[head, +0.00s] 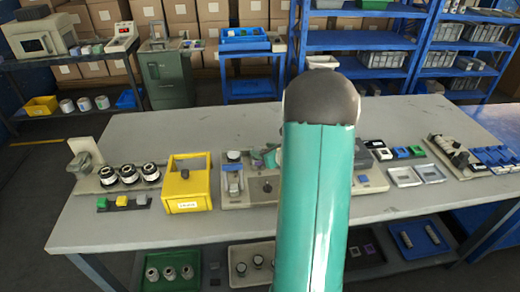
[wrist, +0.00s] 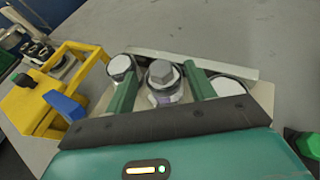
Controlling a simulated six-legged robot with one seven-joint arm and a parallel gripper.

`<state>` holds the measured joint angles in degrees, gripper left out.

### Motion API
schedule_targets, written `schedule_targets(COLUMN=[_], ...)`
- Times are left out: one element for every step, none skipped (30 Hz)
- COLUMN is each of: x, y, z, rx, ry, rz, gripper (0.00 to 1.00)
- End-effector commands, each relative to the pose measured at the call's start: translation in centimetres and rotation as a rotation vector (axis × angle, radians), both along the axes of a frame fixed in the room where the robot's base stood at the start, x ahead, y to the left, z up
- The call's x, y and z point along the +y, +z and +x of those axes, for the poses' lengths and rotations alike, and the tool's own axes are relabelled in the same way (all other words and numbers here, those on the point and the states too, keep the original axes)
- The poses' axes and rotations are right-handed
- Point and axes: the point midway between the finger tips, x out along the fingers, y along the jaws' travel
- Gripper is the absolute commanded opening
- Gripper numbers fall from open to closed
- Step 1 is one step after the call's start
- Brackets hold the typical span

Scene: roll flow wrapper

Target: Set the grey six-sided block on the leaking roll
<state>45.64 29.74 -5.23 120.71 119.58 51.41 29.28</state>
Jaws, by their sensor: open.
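In the wrist view a grey six-sided block (wrist: 163,71) sits on top of a dark-rimmed, pale roll (wrist: 158,97), roughly level. My gripper (wrist: 162,75) is open, its two green fingers standing on either side of the block with gaps showing. A white-topped roll (wrist: 120,65) stands left of the left finger, and another (wrist: 228,87) stands right of the right finger. I cannot tell from a mark which roll leaks. In the head view my arm hides the block and most of the gripper; one white-topped roll (head: 233,156) shows left of the arm.
A yellow box with a raised frame (head: 188,188) stands left of the machine; it also shows in the wrist view (wrist: 28,108). Several black-and-white rolls (head: 130,173) stand further left. Trays (head: 404,177) and small blocks lie to the right. The table's back strip is clear.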

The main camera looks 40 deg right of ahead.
Motion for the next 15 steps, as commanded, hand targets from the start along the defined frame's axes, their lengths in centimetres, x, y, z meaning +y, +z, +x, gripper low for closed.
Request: schedule_targets(x=[0.0, 0.1, 0.1, 0.2, 0.2, 0.3, 0.4, 0.4, 0.4, 0.5, 0.6, 0.6, 0.6, 0.6, 0.7], y=[0.5, 0.8, 1.2, 1.4, 1.7, 2.0, 2.3, 2.5, 2.8, 3.1, 3.2, 3.5, 3.7, 3.8, 3.9], z=[-1.0, -1.6, -2.5, -3.1, -3.8, -4.6, -5.2, -5.8, -6.6, -7.1, -7.6, -8.2, -8.6, -9.0, -9.4], rx=[0.000, 0.000, -0.002, -0.001, -0.002, -0.001, -0.001, -0.002, -0.002, -0.002, -0.001, -0.001, -0.002, -0.001, -0.001], ry=[-0.001, -0.001, -0.002, -0.002, -0.003, -0.002, -0.001, -0.003, -0.002, -0.002, -0.002, -0.001, -0.001, -0.001, -0.001], rz=[-0.002, -0.002, -0.002, -0.002, -0.004, -0.002, -0.002, -0.001, -0.002, -0.002, -0.001, -0.003, -0.003, -0.001, -0.001], gripper=[0.54, 0.54, 0.54, 0.54, 0.54, 0.54, 0.54, 0.54, 0.54, 0.54, 0.54, 0.54, 0.54, 0.54, 0.54])
